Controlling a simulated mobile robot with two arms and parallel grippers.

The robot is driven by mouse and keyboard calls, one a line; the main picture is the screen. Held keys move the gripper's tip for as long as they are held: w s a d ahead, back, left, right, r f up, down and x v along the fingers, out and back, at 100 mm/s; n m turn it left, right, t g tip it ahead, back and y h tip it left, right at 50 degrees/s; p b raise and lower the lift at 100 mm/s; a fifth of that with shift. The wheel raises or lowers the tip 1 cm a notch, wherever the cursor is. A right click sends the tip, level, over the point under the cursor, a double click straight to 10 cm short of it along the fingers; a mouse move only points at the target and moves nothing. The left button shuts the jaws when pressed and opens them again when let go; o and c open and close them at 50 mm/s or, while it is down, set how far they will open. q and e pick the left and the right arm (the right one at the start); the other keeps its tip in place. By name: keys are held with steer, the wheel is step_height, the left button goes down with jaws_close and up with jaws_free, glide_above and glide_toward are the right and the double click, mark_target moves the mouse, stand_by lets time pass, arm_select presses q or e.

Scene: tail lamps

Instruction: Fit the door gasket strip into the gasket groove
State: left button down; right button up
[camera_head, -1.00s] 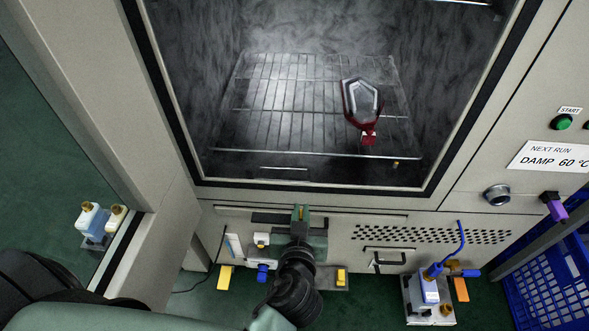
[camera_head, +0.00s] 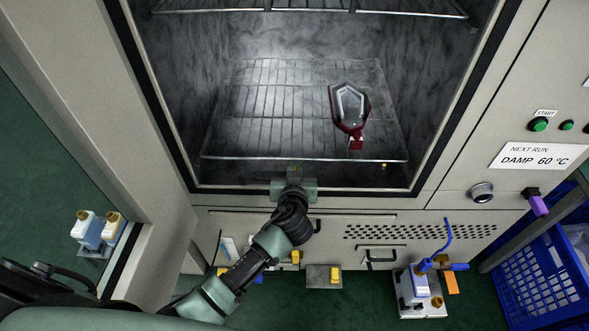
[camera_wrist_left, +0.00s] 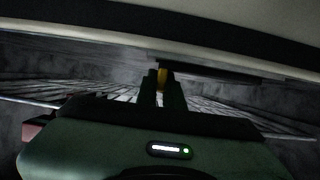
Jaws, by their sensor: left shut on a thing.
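My left gripper (camera_head: 294,172) is at the lower front edge of the open chamber, its arm reaching up from the lower left. It is shut on a short dark bar, which I take to be the door gasket strip (camera_head: 266,179). In the left wrist view the dark strip (camera_wrist_left: 215,73) runs sideways from the fingertips (camera_wrist_left: 163,80), where a small yellow piece shows. A black border (camera_head: 375,191) frames the chamber opening; in the wrist view a black band (camera_wrist_left: 150,24) crosses above. I cannot make out the groove itself or whether the strip touches it. My right gripper is not in view.
Inside, a red-rimmed lamp (camera_head: 350,105) lies on a wire rack (camera_head: 260,130), with another rack (camera_head: 400,7) above. Below right stand a white-and-blue device (camera_head: 420,290) and a blue crate (camera_head: 540,285). Bottles (camera_head: 95,228) stand at left.

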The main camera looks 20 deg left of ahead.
arm_select(q)
steer(key=shift+s+f, duration=0.2)
steer(key=shift+f, duration=0.05)
steer(key=c, duration=1.5)
jaws_free()
steer(key=shift+c, duration=0.2)
steer(key=v, duration=1.2)
steer(key=shift+b, duration=0.4)
steer(key=shift+w, duration=0.1)
